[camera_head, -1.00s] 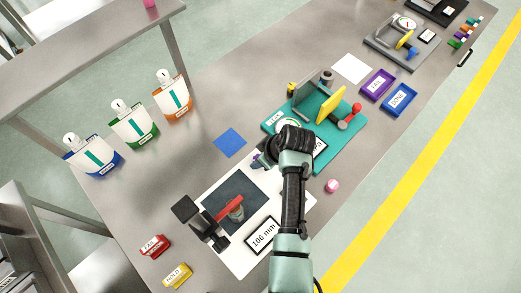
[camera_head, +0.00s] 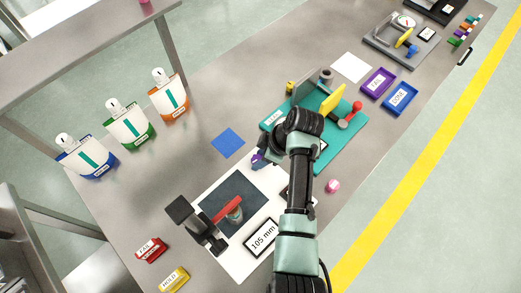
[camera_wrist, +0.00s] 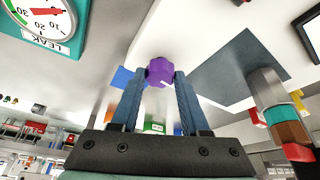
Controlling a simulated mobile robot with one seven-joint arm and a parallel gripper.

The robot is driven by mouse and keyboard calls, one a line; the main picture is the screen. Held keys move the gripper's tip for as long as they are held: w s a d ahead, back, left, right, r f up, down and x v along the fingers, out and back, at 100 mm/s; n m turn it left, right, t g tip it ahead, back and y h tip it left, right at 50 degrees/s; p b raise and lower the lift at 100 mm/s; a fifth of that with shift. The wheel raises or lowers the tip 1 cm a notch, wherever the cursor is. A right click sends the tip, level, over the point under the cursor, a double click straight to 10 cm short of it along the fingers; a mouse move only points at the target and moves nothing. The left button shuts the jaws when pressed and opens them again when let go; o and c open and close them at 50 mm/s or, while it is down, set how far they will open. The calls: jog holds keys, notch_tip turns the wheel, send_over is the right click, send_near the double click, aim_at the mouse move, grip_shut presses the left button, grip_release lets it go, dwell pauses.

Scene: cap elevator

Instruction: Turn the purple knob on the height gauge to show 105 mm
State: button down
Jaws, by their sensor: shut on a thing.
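The height gauge stands on a white board (camera_head: 238,267) with a dark plate (camera_head: 214,210), a black column (camera_head: 183,211) and a red arm (camera_head: 227,208) above a round stacked piece (camera_head: 237,217). Its display (camera_head: 262,238) reads 105 mm. The purple knob (camera_wrist: 160,71) sits between the fingertips of my gripper (camera_wrist: 160,78) in the wrist view, and the fingers are shut on it. In the head view the purple knob (camera_head: 258,157) shows only partly beside my arm, which hides the fingers.
A teal fixture (camera_head: 345,150) with a yellow handle and red knob stands just beyond my arm. A pink ball (camera_head: 333,186) lies right of the arm. Red (camera_head: 151,249) and yellow (camera_head: 174,279) labelled blocks lie in front. A blue square (camera_head: 228,143) lies on the table.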

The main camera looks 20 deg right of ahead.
jog(key=shift+c, duration=2)
grip_release()
jog(key=v, duration=1.3)
jog(key=shift+b, duration=0.45)
